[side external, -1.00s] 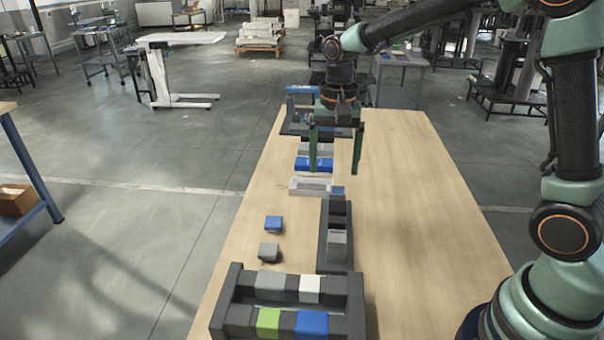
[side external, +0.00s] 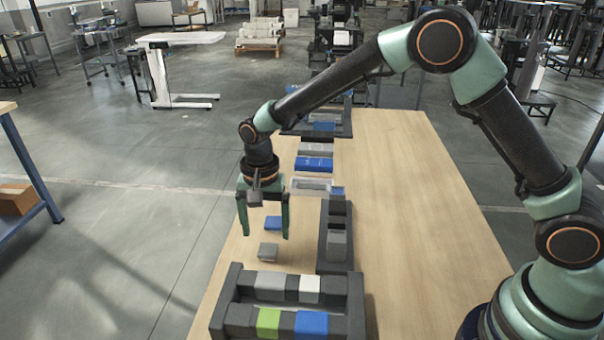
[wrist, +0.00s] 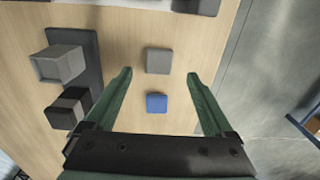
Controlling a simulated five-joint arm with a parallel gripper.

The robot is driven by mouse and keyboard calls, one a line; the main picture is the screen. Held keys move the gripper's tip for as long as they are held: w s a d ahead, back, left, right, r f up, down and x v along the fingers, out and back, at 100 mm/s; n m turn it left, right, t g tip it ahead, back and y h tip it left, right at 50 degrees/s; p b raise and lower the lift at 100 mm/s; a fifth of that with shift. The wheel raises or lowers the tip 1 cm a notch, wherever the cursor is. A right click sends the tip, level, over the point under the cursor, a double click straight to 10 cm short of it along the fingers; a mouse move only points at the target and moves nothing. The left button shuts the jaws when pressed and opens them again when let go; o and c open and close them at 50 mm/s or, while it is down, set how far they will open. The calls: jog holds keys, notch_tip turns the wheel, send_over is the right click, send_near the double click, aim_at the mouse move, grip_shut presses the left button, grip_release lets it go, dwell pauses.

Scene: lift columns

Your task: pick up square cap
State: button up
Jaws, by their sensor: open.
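Two small square caps lie on the wooden table, one blue (side external: 272,222) and one grey (side external: 268,251); I cannot tell which one the task means. My gripper (side external: 266,235) is open, points down and hangs above the caps with nothing between its fingers. In the wrist view, the grey cap (wrist: 159,60) lies just beyond the fingertips (wrist: 159,76) and near their middle line. The blue cap (wrist: 156,103) shows between the fingers, nearer the palm. Both caps are fully visible there.
A dark rack (side external: 233,291) with grey, white, green and blue blocks stands at the table's front. A long dark tray (side external: 323,248) with grey blocks stands right of the caps. Blue and grey pieces (side external: 314,164) lie farther back. The table's right side is clear.

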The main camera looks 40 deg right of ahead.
aim_at(268, 248)
notch_tip(268, 248, down, 5)
jog(key=shift+f, duration=0.1)
dwell(0.3)
grip_shut()
